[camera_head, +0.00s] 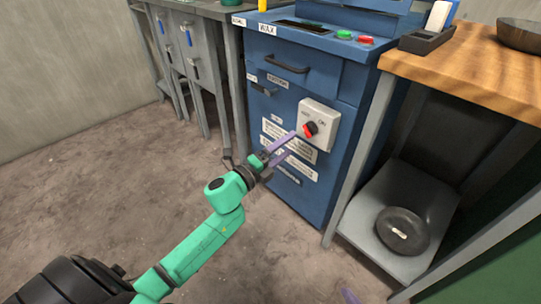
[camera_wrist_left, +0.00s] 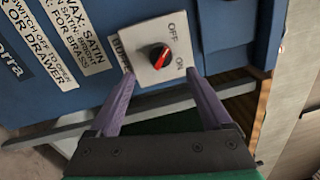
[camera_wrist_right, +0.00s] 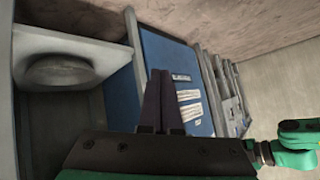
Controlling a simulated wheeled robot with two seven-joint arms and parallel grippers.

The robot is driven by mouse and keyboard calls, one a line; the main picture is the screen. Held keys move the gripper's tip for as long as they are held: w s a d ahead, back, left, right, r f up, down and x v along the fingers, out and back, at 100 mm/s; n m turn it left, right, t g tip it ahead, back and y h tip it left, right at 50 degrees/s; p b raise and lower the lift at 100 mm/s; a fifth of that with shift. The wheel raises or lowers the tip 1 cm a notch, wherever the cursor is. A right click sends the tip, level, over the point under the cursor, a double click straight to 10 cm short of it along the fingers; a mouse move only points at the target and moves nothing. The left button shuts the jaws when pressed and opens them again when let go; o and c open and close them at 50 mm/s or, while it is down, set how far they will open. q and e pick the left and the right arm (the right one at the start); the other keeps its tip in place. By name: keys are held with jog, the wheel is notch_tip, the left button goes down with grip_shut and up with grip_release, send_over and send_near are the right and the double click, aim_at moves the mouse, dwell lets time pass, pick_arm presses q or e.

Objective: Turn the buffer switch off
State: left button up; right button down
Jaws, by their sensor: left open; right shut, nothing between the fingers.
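The buffer switch is a red rotary knob (camera_head: 310,128) on a white plate (camera_head: 331,125) on the front of a blue cabinet. In the left wrist view the knob (camera_wrist_left: 160,57) sits on the plate (camera_wrist_left: 143,42) with OFF and ON printed beside it; I cannot tell surely which its pointer marks. My left gripper (camera_head: 285,146) is open, its purple fingers pointing at the plate. In its wrist view the fingertips (camera_wrist_left: 160,74) lie either side of and just below the knob, with no clear contact. My right gripper (camera_wrist_right: 160,72) is shut and empty, with one tip at the head view's bottom edge.
The blue cabinet (camera_head: 350,85) has a drawer handle (camera_head: 287,64), labels, and green and red buttons on top. Right of it, a wooden-topped bench (camera_head: 465,70) has a lower shelf (camera_head: 365,205) holding a dark round object (camera_head: 403,230). The floor in front is clear.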

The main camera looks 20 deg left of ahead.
pick_arm(q)
jog(key=v, duration=0.7)
pick_arm(e)
jog(key=shift+s+d+r+g+h, duration=0.1)
jog(key=shift+d+r+g+h, duration=0.1)
jog(key=shift+d+g+h, duration=0.25)
